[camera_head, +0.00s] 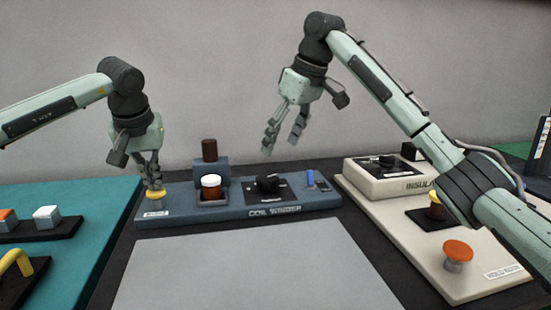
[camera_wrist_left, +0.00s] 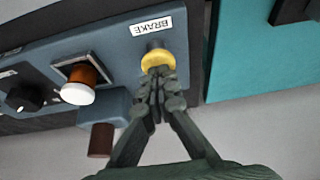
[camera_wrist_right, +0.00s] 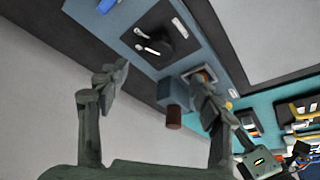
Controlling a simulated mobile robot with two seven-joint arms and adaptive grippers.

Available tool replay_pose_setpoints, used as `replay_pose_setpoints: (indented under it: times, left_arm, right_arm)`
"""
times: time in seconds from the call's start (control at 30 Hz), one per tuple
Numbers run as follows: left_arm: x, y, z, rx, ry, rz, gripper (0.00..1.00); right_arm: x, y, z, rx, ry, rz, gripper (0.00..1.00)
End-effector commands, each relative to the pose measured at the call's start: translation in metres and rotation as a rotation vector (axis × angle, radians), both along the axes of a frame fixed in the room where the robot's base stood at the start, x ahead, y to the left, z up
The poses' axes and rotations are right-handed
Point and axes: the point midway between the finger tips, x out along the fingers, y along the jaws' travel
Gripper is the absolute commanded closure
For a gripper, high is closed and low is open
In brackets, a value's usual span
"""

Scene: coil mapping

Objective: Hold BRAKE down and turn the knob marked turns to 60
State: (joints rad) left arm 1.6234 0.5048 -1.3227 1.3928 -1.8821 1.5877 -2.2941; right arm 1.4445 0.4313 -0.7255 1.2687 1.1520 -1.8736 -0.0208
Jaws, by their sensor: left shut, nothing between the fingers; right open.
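The blue-grey COIL WINDER panel (camera_head: 235,212) lies at the back of the table. Its yellow BRAKE button (camera_head: 155,194) is at the left end, and it also shows in the left wrist view (camera_wrist_left: 157,59) beside the BRAKE label. My left gripper (camera_head: 152,184) is shut and empty, pointing down with its fingertips at the button's top. How far the button is pressed I cannot tell. The black knob (camera_head: 268,182) sits on a dark dial plate; its scale is too small to read. My right gripper (camera_head: 284,145) is open and empty, above the panel near the knob.
An orange-and-white coil (camera_head: 211,187) and a brown cylinder (camera_head: 209,150) stand between button and knob. A cream panel (camera_head: 475,275) with an orange button (camera_head: 458,252) is at right, a teal board (camera_head: 95,235) at left. The grey mat (camera_head: 250,265) in front is clear.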

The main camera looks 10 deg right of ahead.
Motion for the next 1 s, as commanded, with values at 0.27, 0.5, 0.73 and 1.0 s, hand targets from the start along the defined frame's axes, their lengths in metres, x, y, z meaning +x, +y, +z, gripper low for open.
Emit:
replay_pose_setpoints:
  times: [0.27, 0.5, 0.73, 1.0]
  left_arm:
    - [-0.001, 0.0, -0.002, 0.001, 0.004, -0.001, 1.0]
    - [-0.001, 0.0, -0.002, 0.002, 0.004, 0.0, 1.0]
    - [0.0, 0.0, 0.009, 0.001, 0.002, -0.001, 1.0]
    - [0.0, 0.0, 0.028, 0.001, 0.001, 0.0, 1.0]
  right_arm:
    - [-0.006, -0.005, 0.019, -0.001, 0.001, 0.0, 0.34]
    - [-0.006, -0.005, 0.019, -0.001, 0.001, 0.0, 0.34]
    - [-0.006, -0.005, 0.019, -0.001, 0.001, 0.0, 0.34]
    - [-0.006, -0.005, 0.019, -0.001, 0.001, 0.0, 0.34]
